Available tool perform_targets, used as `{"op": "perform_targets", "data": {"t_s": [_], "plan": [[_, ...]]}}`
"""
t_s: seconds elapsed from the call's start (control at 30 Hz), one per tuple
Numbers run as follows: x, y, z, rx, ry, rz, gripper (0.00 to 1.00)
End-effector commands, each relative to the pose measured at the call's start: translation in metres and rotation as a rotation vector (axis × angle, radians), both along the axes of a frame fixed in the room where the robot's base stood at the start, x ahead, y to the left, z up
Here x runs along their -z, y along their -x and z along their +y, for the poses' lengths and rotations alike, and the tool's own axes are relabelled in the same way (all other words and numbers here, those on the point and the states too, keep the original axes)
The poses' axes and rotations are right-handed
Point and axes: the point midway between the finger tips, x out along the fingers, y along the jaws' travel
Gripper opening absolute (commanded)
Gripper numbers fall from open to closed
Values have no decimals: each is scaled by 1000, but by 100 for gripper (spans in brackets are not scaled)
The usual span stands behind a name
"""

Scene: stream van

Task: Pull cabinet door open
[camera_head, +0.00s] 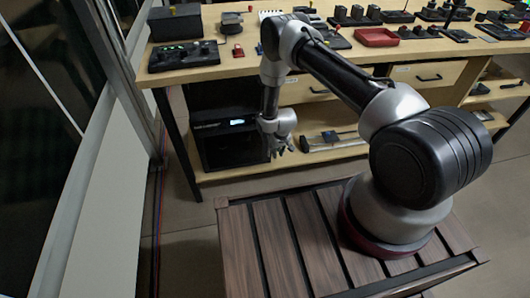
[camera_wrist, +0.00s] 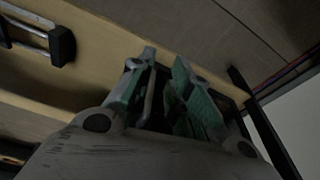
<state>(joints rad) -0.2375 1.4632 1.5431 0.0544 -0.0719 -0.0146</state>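A black box-like unit (camera_head: 222,150) stands under the left end of the wooden bench. It may be the cabinet; its door and any handle are too dark to make out. My gripper (camera_head: 281,150) hangs at the unit's right front, pointing down. In the wrist view my gripper (camera_wrist: 164,56) shows two greenish fingers with a gap between their tips. Something dark lies behind and between the fingers, partly hidden by them. I cannot tell whether they touch it. No object is clearly held.
The bench (camera_head: 225,72) has drawers with dark handles, including one drawer (camera_head: 428,77) at the right. A low shelf (camera_head: 345,152) holds a rod-like tool. A glass and white wall (camera_head: 110,190) is close on the left. Several devices cover the benchtop.

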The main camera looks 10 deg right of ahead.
Motion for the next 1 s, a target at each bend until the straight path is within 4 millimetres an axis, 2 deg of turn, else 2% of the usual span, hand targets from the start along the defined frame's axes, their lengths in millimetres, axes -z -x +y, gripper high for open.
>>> {"op": "perform_targets", "data": {"t_s": [0.03, 0.07, 0.2, 0.33, 0.53, 0.7, 1.0], "plan": [[-8, -23, 4, 2, -14, -68, 19], [-11, -33, 6, 3, -20, -101, 19], [-15, -50, 9, 3, -34, -177, 19], [-3, -57, 11, 2, -34, -186, 19], [30, -69, 13, 2, -33, -183, 19], [48, -77, 14, 2, -33, -183, 19], [54, -80, 15, 2, -33, -182, 19]]}}
